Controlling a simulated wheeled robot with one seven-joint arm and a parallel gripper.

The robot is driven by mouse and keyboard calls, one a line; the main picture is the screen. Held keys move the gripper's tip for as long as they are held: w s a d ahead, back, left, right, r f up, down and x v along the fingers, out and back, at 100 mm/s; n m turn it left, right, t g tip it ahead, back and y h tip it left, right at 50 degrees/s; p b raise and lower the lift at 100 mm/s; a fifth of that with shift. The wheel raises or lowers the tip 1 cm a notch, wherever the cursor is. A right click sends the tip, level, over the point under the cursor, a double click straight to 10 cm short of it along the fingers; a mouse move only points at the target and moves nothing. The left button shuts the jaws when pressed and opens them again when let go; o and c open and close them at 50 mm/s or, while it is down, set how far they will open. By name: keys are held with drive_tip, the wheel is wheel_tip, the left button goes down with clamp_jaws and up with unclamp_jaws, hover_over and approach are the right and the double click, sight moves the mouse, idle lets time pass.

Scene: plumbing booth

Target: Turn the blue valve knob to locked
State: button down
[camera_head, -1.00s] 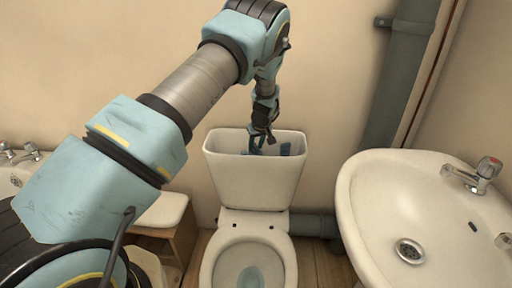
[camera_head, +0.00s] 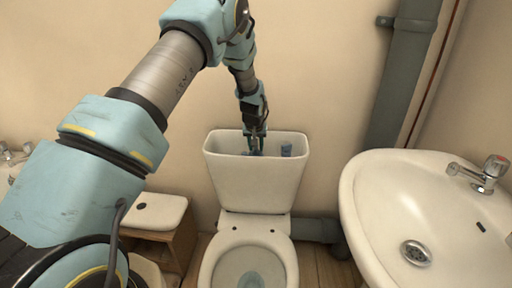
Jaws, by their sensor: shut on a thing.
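My gripper (camera_head: 256,146) reaches down into the open top of the white toilet cistern (camera_head: 254,186). Its fingers are shut on a small blue part low in the cistern, which I take to be the blue valve knob (camera_head: 250,153). The knob is mostly hidden by the fingers and the cistern's front wall, so its turned position cannot be read. A second blue part (camera_head: 286,150) stands apart inside the cistern, to the right of my gripper.
The toilet bowl (camera_head: 248,258) is below the cistern. A white sink (camera_head: 372,215) with a tap (camera_head: 485,175) is at the right. A grey pipe (camera_head: 398,90) runs down the wall.

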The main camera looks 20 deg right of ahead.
drive_tip(key=c, duration=0.9)
unclamp_jaws()
drive_tip(key=shift+o, duration=0.2)
drive_tip(key=b+v, duration=0.1)
drive_tip(key=v, duration=1)
drive_tip(key=shift+b, duration=0.4)
drive_tip(key=shift+w, duration=0.1)
